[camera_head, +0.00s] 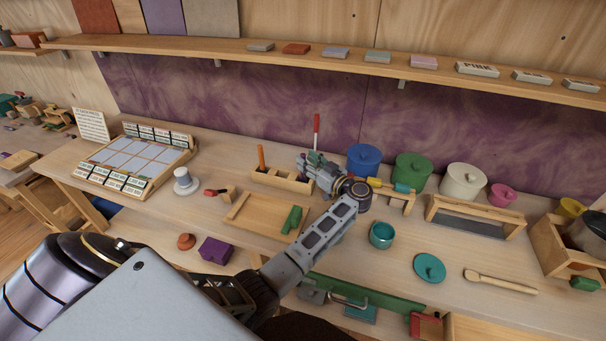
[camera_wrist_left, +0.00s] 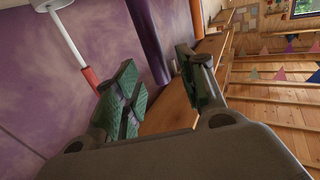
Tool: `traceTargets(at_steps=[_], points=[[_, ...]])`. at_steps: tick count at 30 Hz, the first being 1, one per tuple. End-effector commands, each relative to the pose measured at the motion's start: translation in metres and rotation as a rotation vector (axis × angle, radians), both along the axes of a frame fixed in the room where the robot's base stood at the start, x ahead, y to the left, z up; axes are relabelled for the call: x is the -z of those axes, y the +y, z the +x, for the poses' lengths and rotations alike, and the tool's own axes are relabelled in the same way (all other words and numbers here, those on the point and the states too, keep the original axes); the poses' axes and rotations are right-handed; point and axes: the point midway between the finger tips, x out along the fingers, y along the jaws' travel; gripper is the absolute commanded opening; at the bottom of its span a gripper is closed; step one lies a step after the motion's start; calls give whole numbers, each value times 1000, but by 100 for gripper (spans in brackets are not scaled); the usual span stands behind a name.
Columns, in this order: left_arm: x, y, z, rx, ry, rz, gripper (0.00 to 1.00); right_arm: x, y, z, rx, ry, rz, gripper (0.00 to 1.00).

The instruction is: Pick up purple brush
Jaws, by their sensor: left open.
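My left gripper (camera_head: 318,172) is over the wooden brush holder (camera_head: 268,180) at the back of the table. Its jaws are open, and they also show in the left wrist view (camera_wrist_left: 165,92). In that view a purple rod (camera_wrist_left: 147,38), likely the purple brush's handle, stands behind and between the fingers. Whether either rod touches a finger I cannot tell. In the head view the purple brush is hidden by the gripper. A red-topped brush (camera_head: 316,124) and an orange-handled one (camera_head: 261,157) stand nearby. My right gripper is not visible.
A wooden tray (camera_head: 252,222) and a teal cup (camera_head: 381,234) are in front. A shelf (camera_head: 220,50) runs along the wall above.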

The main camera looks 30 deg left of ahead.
Motion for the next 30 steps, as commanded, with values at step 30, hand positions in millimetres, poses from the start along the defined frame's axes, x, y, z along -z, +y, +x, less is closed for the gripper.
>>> traceTargets(at_steps=[30], points=[[0, 28, 8, 0, 0, 0, 19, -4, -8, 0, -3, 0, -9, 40]])
